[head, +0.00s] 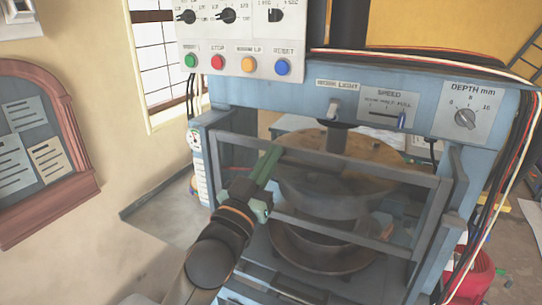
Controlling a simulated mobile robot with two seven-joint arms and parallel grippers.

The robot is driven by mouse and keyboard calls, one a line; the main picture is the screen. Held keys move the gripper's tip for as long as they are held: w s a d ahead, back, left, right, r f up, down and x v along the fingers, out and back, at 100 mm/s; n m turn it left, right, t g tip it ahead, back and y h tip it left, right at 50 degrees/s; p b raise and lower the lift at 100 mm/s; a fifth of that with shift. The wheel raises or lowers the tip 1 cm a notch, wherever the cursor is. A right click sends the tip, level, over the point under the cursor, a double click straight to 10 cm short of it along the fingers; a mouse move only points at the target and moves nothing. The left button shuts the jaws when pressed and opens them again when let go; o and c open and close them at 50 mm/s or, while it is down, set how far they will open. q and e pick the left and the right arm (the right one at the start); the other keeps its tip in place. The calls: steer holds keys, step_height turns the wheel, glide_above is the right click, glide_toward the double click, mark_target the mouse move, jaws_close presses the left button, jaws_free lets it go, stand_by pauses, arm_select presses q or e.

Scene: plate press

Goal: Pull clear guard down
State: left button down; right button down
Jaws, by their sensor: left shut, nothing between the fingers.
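The clear guard (375,169) is a see-through panel in a grey frame across the front of the blue press. Its top bar, lower bar and right upright show, and the round dark platens (330,190) are visible through it. My left gripper (274,158) reaches in from below, in front of the guard's left part. Its green fingers are shut with nothing held, and they overlap the top bar in the picture. I cannot tell whether they touch it. The gripper and arm hide part of the guard's left side. My right gripper is not in view.
A control box (245,40) with coloured buttons hangs above the press at left. The press's blue crossbeam (290,98) carries a speed slider and a depth knob (465,118). Cables run down the right side. A red bin (478,275) stands at lower right. The floor left is clear.

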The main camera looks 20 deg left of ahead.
arm_select(q)
step_height(320, 180, down, 20)
steer(key=b, duration=1.3)
steer(key=shift+b, duration=0.4)
